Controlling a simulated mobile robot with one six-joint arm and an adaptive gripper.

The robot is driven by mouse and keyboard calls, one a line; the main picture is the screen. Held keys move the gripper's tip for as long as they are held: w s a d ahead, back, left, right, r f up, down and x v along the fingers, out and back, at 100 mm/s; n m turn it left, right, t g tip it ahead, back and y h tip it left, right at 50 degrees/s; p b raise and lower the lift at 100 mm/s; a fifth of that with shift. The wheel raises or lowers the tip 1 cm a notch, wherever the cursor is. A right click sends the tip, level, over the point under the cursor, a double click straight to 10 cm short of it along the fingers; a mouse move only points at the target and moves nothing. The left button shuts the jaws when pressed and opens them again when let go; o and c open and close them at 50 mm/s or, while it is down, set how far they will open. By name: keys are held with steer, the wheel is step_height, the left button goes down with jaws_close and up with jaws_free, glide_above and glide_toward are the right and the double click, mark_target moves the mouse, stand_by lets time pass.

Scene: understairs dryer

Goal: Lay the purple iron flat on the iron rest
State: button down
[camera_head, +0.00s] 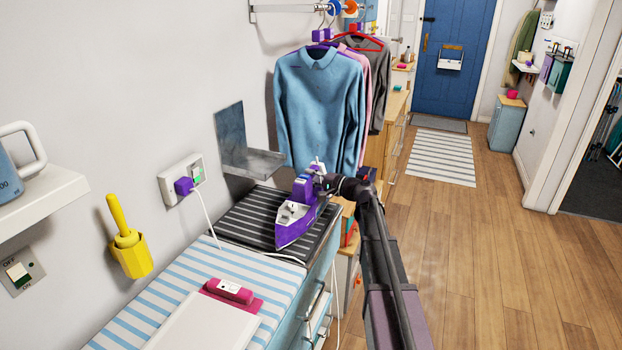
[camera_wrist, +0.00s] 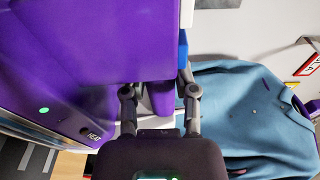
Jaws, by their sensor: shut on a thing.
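The purple iron (camera_head: 296,222) with white parts is in my gripper (camera_head: 322,183), its nose pointing down and towards the near left in the head view. My gripper is shut on the iron's purple body, which fills the upper left of the wrist view (camera_wrist: 110,45). The iron is over or on a dark striped panel (camera_head: 248,222) on the counter; I cannot tell whether it touches. A grey metal L-shaped bracket (camera_head: 252,162) with a flat ledge is on the wall behind it. I cannot tell which of the two is the iron rest.
Hanging shirts (camera_head: 322,105) are close behind the iron. A purple plug (camera_head: 184,186) with a white cord sits in the wall socket. A pink device (camera_head: 230,291) and a white board (camera_head: 205,325) lie on the blue-striped cover (camera_head: 165,290).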

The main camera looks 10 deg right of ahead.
steer(key=shift+f+b, duration=0.55)
steer(key=shift+b, duration=0.05)
steer(key=shift+c, duration=1.5)
jaws_free()
steer(key=shift+s+d, duration=0.1)
steer(key=shift+s, duration=0.05)
steer(key=v, duration=1.1)
steer(key=shift+s+d, duration=0.25)
